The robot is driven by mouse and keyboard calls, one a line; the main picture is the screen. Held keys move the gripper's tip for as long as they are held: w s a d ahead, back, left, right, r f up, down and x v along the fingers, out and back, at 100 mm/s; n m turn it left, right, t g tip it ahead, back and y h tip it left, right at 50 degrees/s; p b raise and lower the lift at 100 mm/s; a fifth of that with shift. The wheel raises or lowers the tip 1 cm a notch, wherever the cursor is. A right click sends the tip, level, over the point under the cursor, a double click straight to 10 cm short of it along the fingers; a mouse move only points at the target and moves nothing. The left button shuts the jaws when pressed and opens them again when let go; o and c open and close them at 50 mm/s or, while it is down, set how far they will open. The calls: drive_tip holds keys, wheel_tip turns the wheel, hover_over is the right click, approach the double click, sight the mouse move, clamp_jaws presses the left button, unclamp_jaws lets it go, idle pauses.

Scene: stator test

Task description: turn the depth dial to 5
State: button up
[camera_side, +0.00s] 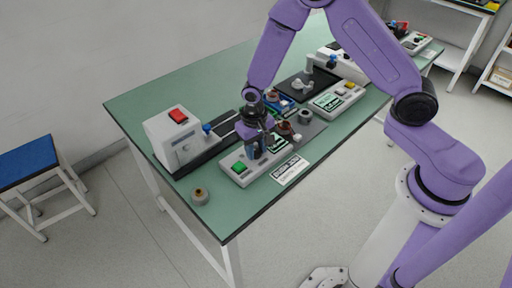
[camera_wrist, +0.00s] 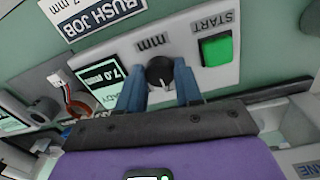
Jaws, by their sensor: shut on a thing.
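The depth dial (camera_wrist: 160,72) is a dark round knob with a pale pointer mark, under the "mm" label on a light grey control panel (camera_wrist: 126,47). In the wrist view, the two blue fingers of my gripper (camera_wrist: 160,85) stand on either side of the dial and are shut on it. A small screen (camera_wrist: 104,79) beside the dial reads 7.0. In the side view, my gripper (camera_side: 257,150) points down onto the panel (camera_side: 232,176) and hides the dial. The green START button (camera_wrist: 217,50) sits on the same panel.
A "RUSH JOB" card (camera_wrist: 103,16) lies by the panel, also seen in the side view (camera_side: 289,169). A white machine with a red switch (camera_side: 177,116) stands behind left. The table's left rear (camera_side: 150,97) is clear.

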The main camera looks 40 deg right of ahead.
sight(256, 152)
drive_tip(key=n, duration=0.4)
drive_tip(key=shift+n, duration=2.2)
drive_tip(key=o, duration=1)
drive_tip(key=shift+o, duration=0.2)
wheel_tip(256, 152, up, 18)
drive_tip(key=shift+s+a+f, duration=0.2)
drive_tip(key=shift+f, duration=0.05)
